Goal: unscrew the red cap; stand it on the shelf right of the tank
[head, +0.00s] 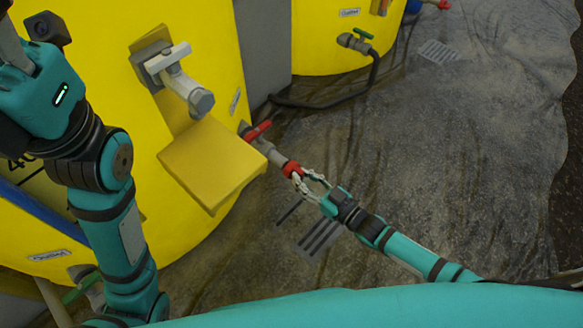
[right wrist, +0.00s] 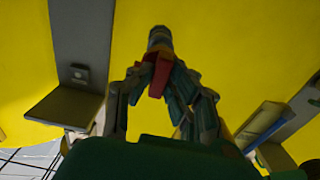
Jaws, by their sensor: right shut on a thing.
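The red cap (head: 291,169) sits at the end of a grey pipe (head: 272,154) that comes low out of the yellow tank (head: 215,60). My right gripper (head: 297,174) is shut on the cap, with its fingers on either side of it. In the right wrist view, red shows between the fingers (right wrist: 158,80), partly hidden by them. The cap appears in line with the pipe; I cannot tell whether its thread is still engaged. A bare yellow shelf (head: 212,163) projects from the tank, left of the cap.
A red valve handle (head: 257,131) is on the same pipe, close behind the cap. A grey fitting (head: 180,80) juts out above the shelf. The dark floor sheet at right is mostly clear.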

